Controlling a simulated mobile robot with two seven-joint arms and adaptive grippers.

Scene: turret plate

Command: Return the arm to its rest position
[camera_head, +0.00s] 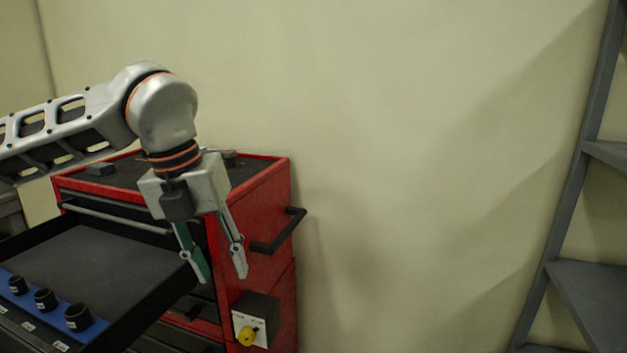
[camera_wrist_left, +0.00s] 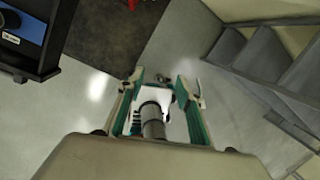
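My left gripper (camera_head: 221,270) hangs with its fingers down in front of the red tool cabinet (camera_head: 262,215), near its right front corner. The fingers are apart with nothing between them in the head view. In the left wrist view, the left gripper (camera_wrist_left: 160,85) also shows two spread green-and-grey fingers. A white and grey form shows between and beyond them; I cannot tell what it is. My right gripper is in neither view.
An open drawer (camera_head: 85,260) juts out at the left, with a blue strip (camera_head: 50,308) of black round holders. A black handle (camera_head: 279,234) and a box with a yellow knob (camera_head: 247,337) are on the cabinet's side. Grey shelving (camera_head: 590,290) stands right; bare wall lies between.

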